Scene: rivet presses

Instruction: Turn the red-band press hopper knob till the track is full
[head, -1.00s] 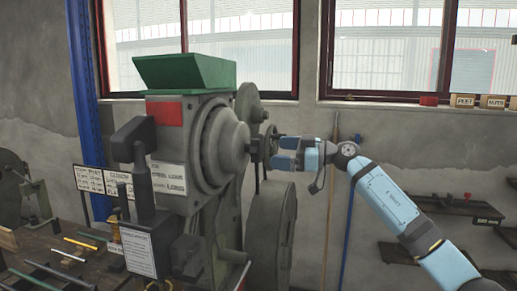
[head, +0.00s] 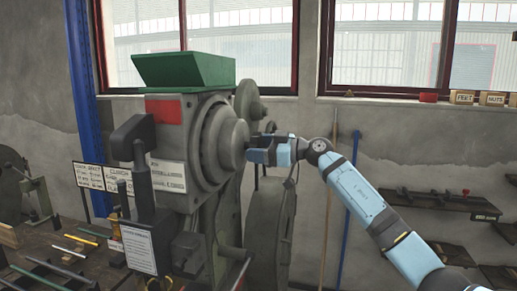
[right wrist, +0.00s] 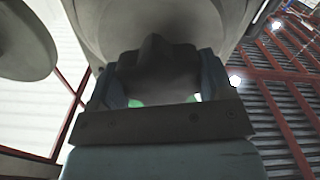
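The press (head: 205,150) is grey, with a red patch (head: 163,110) on its upper front and a green hopper (head: 184,70) on top. My right gripper (head: 258,150) is at the hub on the press's right side, its arm coming from the lower right. In the right wrist view a dark, ridged knob (right wrist: 158,62) sits between the two fingers of my right gripper (right wrist: 160,80), in front of a round grey housing (right wrist: 150,20). The fingers flank it closely; I cannot tell whether they grip it. The track's fill is not readable. My left gripper is out of view.
A large grey wheel (head: 272,222) stands below and right of the hub. A bench (head: 50,245) with several rods is at the lower left. Wall shelves (head: 440,200) are at the right. A wooden pole and a blue pole (head: 349,190) lean on the wall.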

